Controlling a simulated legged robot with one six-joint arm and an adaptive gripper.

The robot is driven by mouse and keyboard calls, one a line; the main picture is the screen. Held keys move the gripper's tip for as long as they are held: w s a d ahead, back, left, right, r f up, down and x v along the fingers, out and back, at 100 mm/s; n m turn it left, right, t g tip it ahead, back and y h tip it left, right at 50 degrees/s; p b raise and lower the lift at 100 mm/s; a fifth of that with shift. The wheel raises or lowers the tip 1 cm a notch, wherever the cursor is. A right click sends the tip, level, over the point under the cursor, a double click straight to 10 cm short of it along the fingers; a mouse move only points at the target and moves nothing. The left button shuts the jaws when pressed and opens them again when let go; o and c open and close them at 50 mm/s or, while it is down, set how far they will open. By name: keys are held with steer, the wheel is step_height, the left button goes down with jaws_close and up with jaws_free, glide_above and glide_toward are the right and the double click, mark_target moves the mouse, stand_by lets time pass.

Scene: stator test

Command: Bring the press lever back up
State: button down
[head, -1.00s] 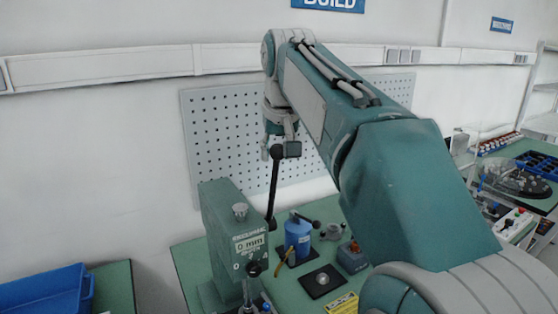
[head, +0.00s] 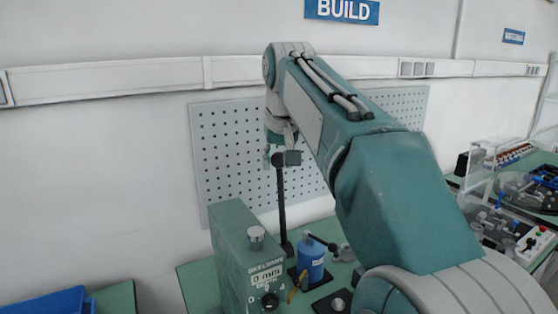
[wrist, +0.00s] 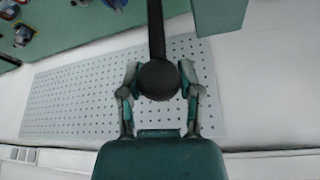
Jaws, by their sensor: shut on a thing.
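The green press (head: 252,262) stands at the front left of the bench in the head view, with a depth plate on its front and a round knob on top. Its dark lever (head: 281,200) stands nearly upright at the right of the press body. My gripper (head: 280,157) is at the lever's top end. In the wrist view, my gripper (wrist: 160,85) has its two fingers on either side of the lever's round black knob (wrist: 158,80), shut on it. The lever's bar (wrist: 156,30) runs away from the knob toward the top edge.
A blue container (head: 311,262) with a dark handle stands on the green bench (head: 195,280), right of the press. A perforated panel (head: 225,150) is on the wall behind. A blue bin (head: 50,302) is at lower left.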

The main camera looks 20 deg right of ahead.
steer(key=shift+f, duration=0.1)
steer(key=shift+c, duration=1.3)
jaws_free()
steer(key=shift+a, duration=0.2)
steer(key=v, duration=1.1)
steer(key=shift+r, duration=0.45)
steer(key=shift+s, duration=0.15)
